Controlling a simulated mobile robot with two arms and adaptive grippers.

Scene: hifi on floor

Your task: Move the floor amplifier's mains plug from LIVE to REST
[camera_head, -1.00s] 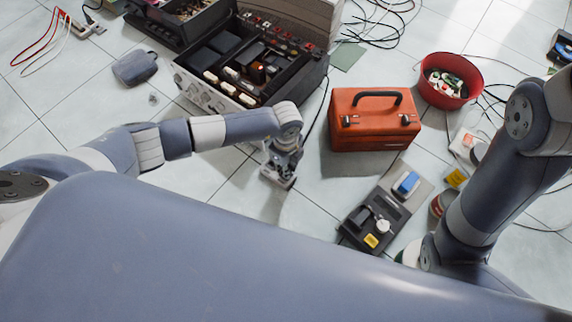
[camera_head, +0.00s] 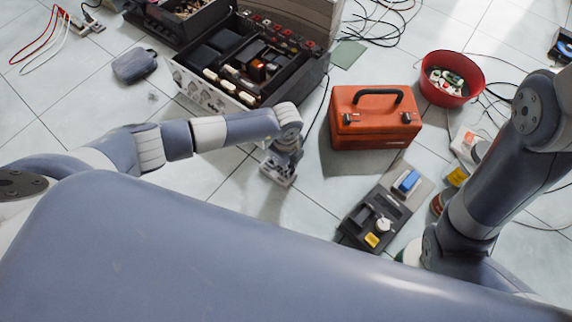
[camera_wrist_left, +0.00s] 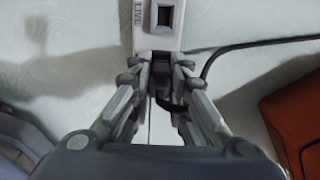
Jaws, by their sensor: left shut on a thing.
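My left gripper (camera_wrist_left: 160,64) is shut on a dark plug (camera_wrist_left: 163,88), mostly hidden between its fingers. It also shows pointing down at the floor in the head view (camera_head: 280,168). A black cable (camera_wrist_left: 235,46) runs from near the fingers to the right. A pale socket strip (camera_wrist_left: 157,42) lies just beyond the fingertips, with the word LIVE beside a dark square opening (camera_wrist_left: 165,15). I cannot tell whether the plug sits in the strip. No REST label is readable. The open amplifier (camera_head: 205,90) stands behind the gripper. My right gripper is hidden.
An orange toolbox (camera_head: 372,125) stands right of the left gripper. A dark panel with blue and yellow parts (camera_head: 385,212) lies nearer. A red bowl (camera_head: 451,95) with small parts is farther right. A grey pouch (camera_head: 134,65) lies left of the amplifier. Tile left of the gripper is clear.

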